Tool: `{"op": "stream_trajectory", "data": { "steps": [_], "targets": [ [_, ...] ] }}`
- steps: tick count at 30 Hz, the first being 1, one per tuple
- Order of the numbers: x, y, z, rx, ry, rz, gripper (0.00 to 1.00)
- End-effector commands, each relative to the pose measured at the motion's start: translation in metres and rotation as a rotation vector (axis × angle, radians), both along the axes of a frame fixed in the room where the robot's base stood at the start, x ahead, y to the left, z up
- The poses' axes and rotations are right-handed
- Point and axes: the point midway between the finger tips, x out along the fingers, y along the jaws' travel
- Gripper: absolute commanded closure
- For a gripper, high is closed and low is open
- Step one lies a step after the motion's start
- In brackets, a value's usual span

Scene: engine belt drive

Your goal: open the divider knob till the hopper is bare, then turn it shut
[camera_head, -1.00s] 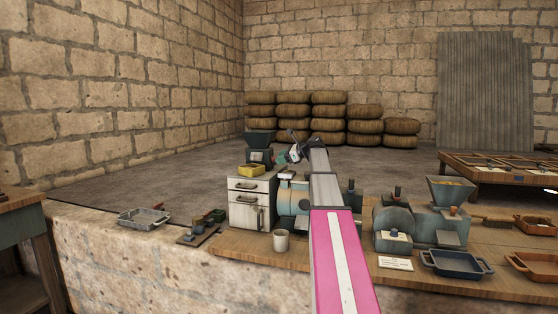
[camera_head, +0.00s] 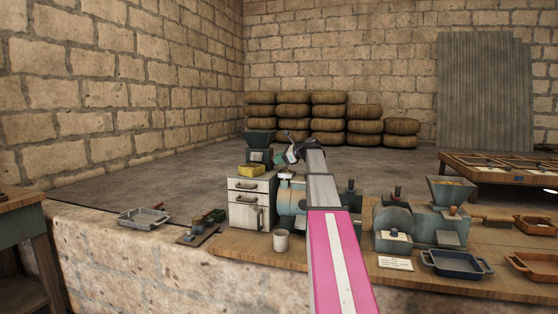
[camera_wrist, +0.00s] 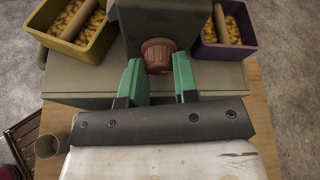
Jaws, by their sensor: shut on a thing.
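The divider knob (camera_wrist: 158,50), reddish-brown and ridged, sits on the front of a dark grey-green body (camera_wrist: 158,18) in the wrist view. My gripper (camera_wrist: 158,68) has its green fingers on either side of the knob and is shut on it. In the head view, the dark hopper (camera_head: 260,137) stands on a white drawer cabinet (camera_head: 249,211), with my gripper (camera_head: 281,156) at its right. The hopper's inside is not visible. A yellow bin (camera_wrist: 44,33) on the left and a purple bin (camera_wrist: 225,49) on the right both hold orange-yellow pieces and a tan rod.
A cup (camera_head: 281,241) stands before the cabinet. A teal machine (camera_head: 292,201) is right of the cabinet, partly behind my arm. A metal tray (camera_head: 144,219) lies at left.

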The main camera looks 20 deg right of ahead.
Motion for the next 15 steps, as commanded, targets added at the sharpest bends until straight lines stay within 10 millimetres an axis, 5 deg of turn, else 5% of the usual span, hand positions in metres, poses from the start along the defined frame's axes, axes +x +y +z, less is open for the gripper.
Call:
{"op": "stream_trajectory", "data": {
  "steps": [15],
  "targets": [
    [-0.0034,0.002,-0.0015,-0.194,-0.286,0.001,0.96]
  ]
}}
